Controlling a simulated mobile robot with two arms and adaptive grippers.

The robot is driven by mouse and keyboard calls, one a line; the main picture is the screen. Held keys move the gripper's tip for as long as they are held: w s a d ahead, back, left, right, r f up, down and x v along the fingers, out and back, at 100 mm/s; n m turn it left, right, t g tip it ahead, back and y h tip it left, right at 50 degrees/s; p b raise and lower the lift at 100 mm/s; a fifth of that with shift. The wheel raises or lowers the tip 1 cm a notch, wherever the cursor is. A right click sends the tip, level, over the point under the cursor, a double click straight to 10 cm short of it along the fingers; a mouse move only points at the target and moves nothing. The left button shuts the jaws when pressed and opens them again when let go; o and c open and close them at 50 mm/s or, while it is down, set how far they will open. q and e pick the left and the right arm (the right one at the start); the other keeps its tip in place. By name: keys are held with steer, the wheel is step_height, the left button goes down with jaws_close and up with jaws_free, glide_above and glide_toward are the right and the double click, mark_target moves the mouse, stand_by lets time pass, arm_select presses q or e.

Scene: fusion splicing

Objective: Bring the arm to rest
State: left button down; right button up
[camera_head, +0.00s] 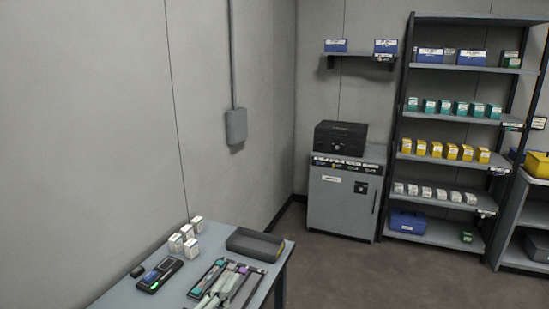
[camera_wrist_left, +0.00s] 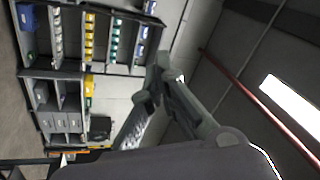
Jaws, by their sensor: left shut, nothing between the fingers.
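My left gripper (camera_wrist_left: 158,76) fills the middle of the left wrist view. Its grey-green fingers come together at the tips, shut, with nothing between them. My right gripper is in neither view.
On the table are small white boxes (camera_head: 188,240), a dark open tray (camera_head: 255,244), a black case (camera_head: 160,275) and a row of tools (camera_head: 243,284). A grey cabinet (camera_head: 338,205) and a stocked shelf rack (camera_head: 440,118) stand behind. The floor between is clear.

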arm_select(q)
steer(key=s+a+f+n+g+y, duration=0.3)
steer(key=a+f+n+y, duration=0.25)
steer(key=f, duration=0.25)
steer(key=s+a+f+n+g+y, duration=0.4)
steer(key=a+f+n+y, duration=0.15)
steer(key=f+n, duration=0.2)
steer(key=s+f+n+g+h, duration=0.1)
steer(key=s+f+g, duration=0.4)
steer(key=s, duration=0.5)
steer(key=s+f+n+g+h, duration=0.1)
steer(key=s+f+g+h, duration=0.1)
steer(key=s+f+g, duration=0.5)
step_height(320, 180, down, 24)
steer(key=s+t+b, duration=0.1)
steer(key=s+t, duration=0.1)
steer(key=s+a+f+g+b, duration=0.1)
steer(key=s+a+f, duration=0.2)
steer(key=s+f, duration=1.4)
step_height(320, 180, down, 2)
steer(key=shift+s+a+f+y+b, duration=0.2)
steer(key=shift+s+f+y+b, duration=0.1)
steer(key=shift+s, duration=0.1)
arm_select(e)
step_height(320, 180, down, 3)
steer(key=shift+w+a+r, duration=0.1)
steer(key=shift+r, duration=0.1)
